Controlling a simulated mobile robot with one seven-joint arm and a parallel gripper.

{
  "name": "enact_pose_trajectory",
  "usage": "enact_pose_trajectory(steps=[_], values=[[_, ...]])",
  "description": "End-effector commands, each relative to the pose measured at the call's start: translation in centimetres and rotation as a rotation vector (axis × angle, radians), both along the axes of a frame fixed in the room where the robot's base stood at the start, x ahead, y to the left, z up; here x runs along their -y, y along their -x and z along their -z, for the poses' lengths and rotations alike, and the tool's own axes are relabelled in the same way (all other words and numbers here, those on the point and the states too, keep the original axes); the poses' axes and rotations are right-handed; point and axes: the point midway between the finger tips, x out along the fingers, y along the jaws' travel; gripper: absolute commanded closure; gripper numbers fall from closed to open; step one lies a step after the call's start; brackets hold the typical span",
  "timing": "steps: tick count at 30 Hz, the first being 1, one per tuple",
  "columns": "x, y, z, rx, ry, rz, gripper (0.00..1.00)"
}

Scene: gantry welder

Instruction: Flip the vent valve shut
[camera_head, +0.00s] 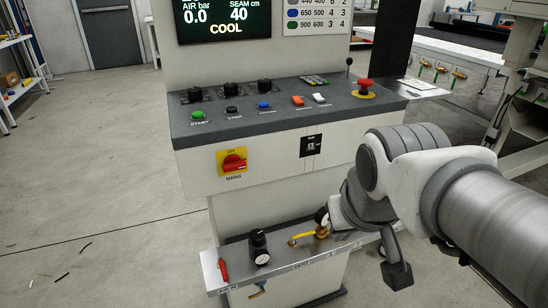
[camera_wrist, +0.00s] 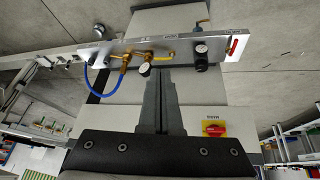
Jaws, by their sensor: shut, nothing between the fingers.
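The vent valve is a brass body (camera_head: 322,232) with a yellow lever (camera_head: 303,237) on the low metal shelf of the console. The lever points left, lying roughly along the shelf, above a label that seems to read VENT. The wrist view looks upside down; there the yellow lever (camera_wrist: 161,56) points right from its brass body (camera_wrist: 140,54). My gripper (camera_wrist: 160,72) has its two dark fingers together and empty. In the wrist view the fingertips lie just below the lever; I cannot tell the gap in depth. In the head view my fingers cannot be made out.
A black regulator (camera_head: 259,246) and a red lever (camera_head: 223,270) stand left on the shelf. A round gauge (camera_wrist: 145,69) sits close to the vent valve. Another brass fitting (camera_wrist: 122,60) carries a blue hose (camera_wrist: 98,88). The red MAINS switch (camera_head: 234,162) is above.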

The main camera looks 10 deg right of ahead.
Motion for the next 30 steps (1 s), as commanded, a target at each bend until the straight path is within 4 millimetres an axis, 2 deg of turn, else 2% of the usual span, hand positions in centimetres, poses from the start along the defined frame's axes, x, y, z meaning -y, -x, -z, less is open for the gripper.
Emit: enact_pose_trajectory(steps=[5, 14, 23, 30], values=[[0.6, -3.7, -0.5, -0.033, 0.045, -0.006, 1.00], [1.3, -9.7, 0.5, -0.077, 0.093, -0.037, 1.00], [1.6, -15.3, 3.3, -0.115, 0.099, -0.086, 1.00], [1.4, -19.2, 6.6, -0.140, 0.074, -0.126, 1.00]])
